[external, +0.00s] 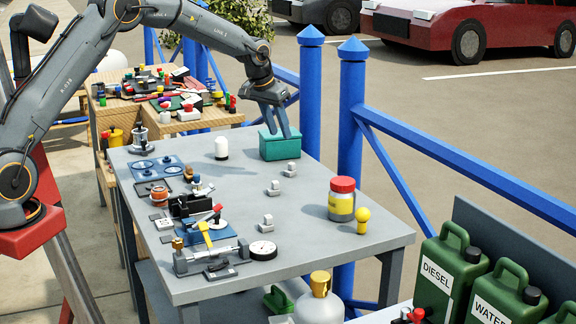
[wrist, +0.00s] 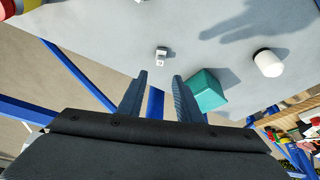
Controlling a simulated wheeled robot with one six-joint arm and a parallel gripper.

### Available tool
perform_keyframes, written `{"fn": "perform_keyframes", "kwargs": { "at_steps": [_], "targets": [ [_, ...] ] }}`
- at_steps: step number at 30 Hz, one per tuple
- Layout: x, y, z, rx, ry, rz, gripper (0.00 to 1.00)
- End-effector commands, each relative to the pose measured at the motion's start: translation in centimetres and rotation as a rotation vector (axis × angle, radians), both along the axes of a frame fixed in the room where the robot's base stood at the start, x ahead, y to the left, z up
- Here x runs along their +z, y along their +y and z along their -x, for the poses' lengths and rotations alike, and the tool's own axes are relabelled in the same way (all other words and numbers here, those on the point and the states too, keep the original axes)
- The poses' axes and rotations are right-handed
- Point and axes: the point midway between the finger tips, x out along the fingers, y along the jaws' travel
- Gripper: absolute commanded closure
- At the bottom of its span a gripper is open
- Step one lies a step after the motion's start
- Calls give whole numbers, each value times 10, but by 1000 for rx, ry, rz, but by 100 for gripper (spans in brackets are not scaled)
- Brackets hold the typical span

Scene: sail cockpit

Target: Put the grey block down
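My gripper (external: 284,134) points down at the table's far edge, by the teal box; it also shows in the wrist view (wrist: 160,82). Its two fingers are apart with nothing visible between them but background. Several small light-grey blocks stand on the grey table: one right of the teal box (external: 290,169), one nearer the middle (external: 273,188) and one nearer the front (external: 266,223). In the wrist view a small grey block (wrist: 161,54) stands on the table beyond the fingertips, apart from them. I cannot tell which is the task's block.
The teal box (external: 284,148) is close beside my fingers; in the wrist view (wrist: 207,92) it lies right of them. Blue posts (external: 351,130) rise behind.

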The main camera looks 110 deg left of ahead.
Motion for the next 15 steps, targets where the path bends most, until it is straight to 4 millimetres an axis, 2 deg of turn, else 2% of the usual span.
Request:
{"fn": "perform_keyframes", "kwargs": {
  "at_steps": [7,10,11,13,14,15],
  "targets": [
    [2,-1,0,0,0,1,68],
    [1,-11,-8,-16,2,4,68],
    [1,-17,-15,-28,4,7,68],
    [0,-44,-37,-72,9,17,68],
    [-1,-61,-50,-98,12,24,68],
    [-3,-86,-67,-137,19,33,68]
  ]
}}
